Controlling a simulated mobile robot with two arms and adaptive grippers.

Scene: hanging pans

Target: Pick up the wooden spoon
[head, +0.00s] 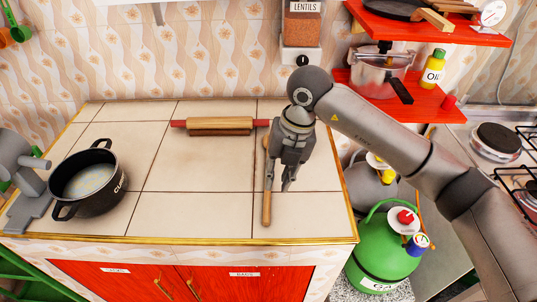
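The wooden spoon (266,208) lies on the tiled counter, its long light-brown handle pointing toward the front edge. Its upper part is partly hidden by my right gripper. My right gripper (278,187) points down over the counter with its two fingers apart. One finger is at the spoon's handle and the other is to the right of it. I cannot tell whether a finger touches the spoon; it still rests on the counter.
A rolling pin (220,126) with red handles lies behind the spoon. A black pot (90,182) stands at the counter's left. Right of the counter is a green gas bottle (384,250). Red shelves (430,100) hold a pressure cooker (380,76) and oil. The counter's middle is clear.

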